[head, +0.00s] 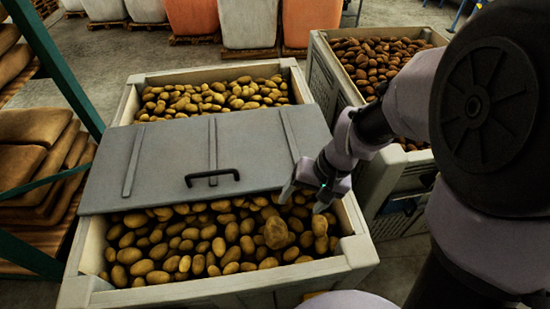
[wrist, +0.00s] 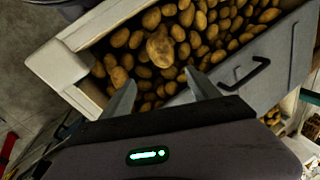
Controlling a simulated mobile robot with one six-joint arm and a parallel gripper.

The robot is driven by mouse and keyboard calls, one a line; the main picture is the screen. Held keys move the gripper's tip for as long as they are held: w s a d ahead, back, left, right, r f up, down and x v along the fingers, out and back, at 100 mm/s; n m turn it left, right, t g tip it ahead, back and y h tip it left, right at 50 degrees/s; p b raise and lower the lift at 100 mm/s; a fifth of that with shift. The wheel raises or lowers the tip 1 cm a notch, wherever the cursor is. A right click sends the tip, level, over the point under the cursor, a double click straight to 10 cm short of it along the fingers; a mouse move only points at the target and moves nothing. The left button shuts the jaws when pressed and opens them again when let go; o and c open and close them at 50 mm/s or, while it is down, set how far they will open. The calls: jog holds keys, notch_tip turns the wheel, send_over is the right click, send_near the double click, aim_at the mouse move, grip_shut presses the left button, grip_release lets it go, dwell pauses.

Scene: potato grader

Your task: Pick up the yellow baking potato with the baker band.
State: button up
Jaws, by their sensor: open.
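One potato (head: 276,233) is clearly larger and lumpier than the others; it lies on top of the heap in the front opening of the near bin (head: 75,265). It also shows in the wrist view (wrist: 160,50), a little beyond the fingertips. Its color is tan-brown to yellowish, and I cannot make out a band on it. My gripper (head: 304,198) is open and empty, above the heap, apart from the large potato and a little behind and right of it. In the wrist view the two fingers (wrist: 158,78) are spread and point toward the heap.
A grey lid (head: 160,165) with a black handle (head: 212,177) covers the middle of the near bin, close to my gripper. Smaller potatoes surround the large one. A second full bin (head: 345,95) stands at right. Sacks (head: 30,160) on a rack stand at left.

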aim_at(280, 228)
jog(key=b+x, duration=0.2)
jog(key=x, duration=0.3)
jog(key=b+x, duration=0.3)
jog(key=x, duration=0.3)
jog(key=s+b+x, duration=0.1)
jog(key=b+x, duration=0.1)
jog(key=x, duration=0.3)
jog(key=shift+a+f+b, duration=0.25)
jog(key=shift+a+b, duration=0.1)
jog(key=shift+s+r, duration=0.1)
jog(key=shift+c, duration=0.2)
jog(key=c, duration=1.4)
